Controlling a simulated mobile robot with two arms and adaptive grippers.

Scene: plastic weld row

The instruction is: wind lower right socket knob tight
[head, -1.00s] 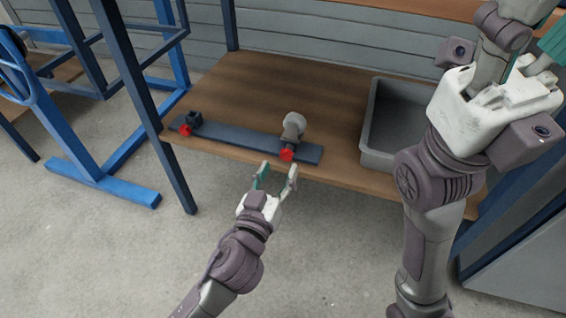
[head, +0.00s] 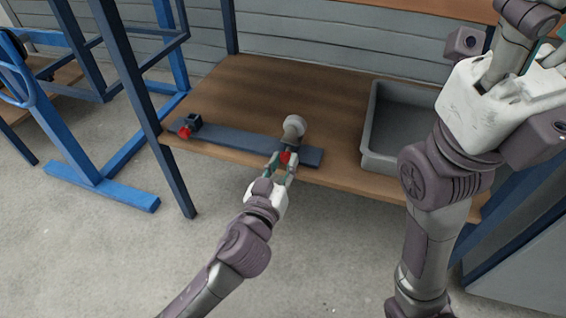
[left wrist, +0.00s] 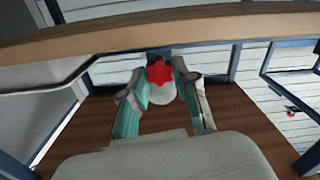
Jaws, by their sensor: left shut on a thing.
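The red knob of the right socket (head: 286,157) sits at the front of a dark flat bar on the lower shelf. A grey socket body with a pale round end (head: 293,127) rises behind it. My left gripper (head: 282,163) has its fingers on either side of this knob and is shut on it. In the left wrist view the star-shaped red knob (left wrist: 159,73) shows between the teal fingertips. Whether the knob is tight cannot be told. My right gripper's white palm (head: 500,105) is at the upper right, its fingers mostly cut off or hidden.
A second red knob (head: 184,132) with a black block sits at the left end of the dark bar (head: 235,142). A grey bin (head: 375,130) stands on the wooden shelf (head: 255,85) to the right. A blue post (head: 150,120) rises at the shelf's left corner.

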